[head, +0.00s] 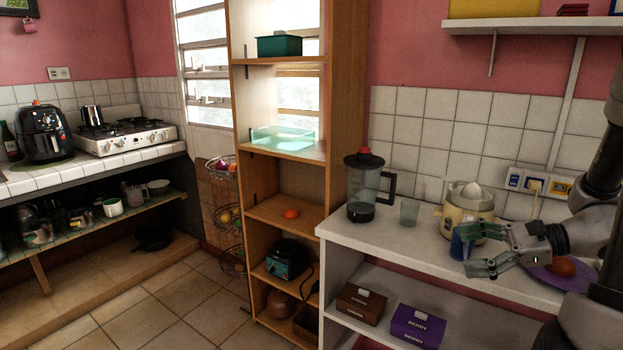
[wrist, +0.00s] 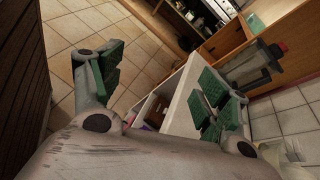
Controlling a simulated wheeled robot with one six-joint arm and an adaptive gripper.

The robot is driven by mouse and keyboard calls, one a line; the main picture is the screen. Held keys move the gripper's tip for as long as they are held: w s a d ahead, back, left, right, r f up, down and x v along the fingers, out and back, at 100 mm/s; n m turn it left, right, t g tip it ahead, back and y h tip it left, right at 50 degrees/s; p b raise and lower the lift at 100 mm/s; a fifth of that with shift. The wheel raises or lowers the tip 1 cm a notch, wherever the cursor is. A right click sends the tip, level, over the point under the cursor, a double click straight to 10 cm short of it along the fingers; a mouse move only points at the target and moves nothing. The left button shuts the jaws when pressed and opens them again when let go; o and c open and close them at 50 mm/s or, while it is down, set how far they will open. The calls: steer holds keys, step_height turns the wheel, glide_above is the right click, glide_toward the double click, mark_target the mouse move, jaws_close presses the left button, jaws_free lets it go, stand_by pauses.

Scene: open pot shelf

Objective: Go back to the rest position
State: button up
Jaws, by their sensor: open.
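My gripper (head: 478,252) is at the right of the head view, above the white counter (head: 390,238), in front of the cream juicer (head: 470,203). Its fingers point left. In the wrist view my gripper (wrist: 160,90) has its two green-padded fingers spread wide, with nothing between them. A blue cup (head: 459,243) shows right beside the fingers; I cannot tell whether they touch it. My arm comes in from the right edge and hides part of the counter.
A blender (head: 362,185) and a clear glass (head: 409,212) stand on the counter. A purple plate (head: 550,277) with a red-orange fruit (head: 562,267) lies beneath my wrist. A wooden shelf (head: 237,150) holds a small orange fruit (head: 291,214). The tiled floor (head: 150,310) is clear.

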steer(key=s+a+r+n+g+h, duration=0.2)
steer(key=s+n+g+h, duration=0.1)
steer(key=s+n, duration=0.2)
steer(key=s+a+r+n+g+h, duration=0.2)
steer(key=s+r+n+h, duration=0.1)
steer(key=s+n, duration=0.25)
steer(key=s+d+r+n+t+h, duration=0.3)
steer(key=d+r+n+h, duration=0.2)
steer(key=n, duration=0.3)
steer(key=shift+s+d+r+t+h, duration=0.15)
steer(key=shift+d+r+t+h, duration=0.25)
steer(key=shift+r+h, duration=0.45)
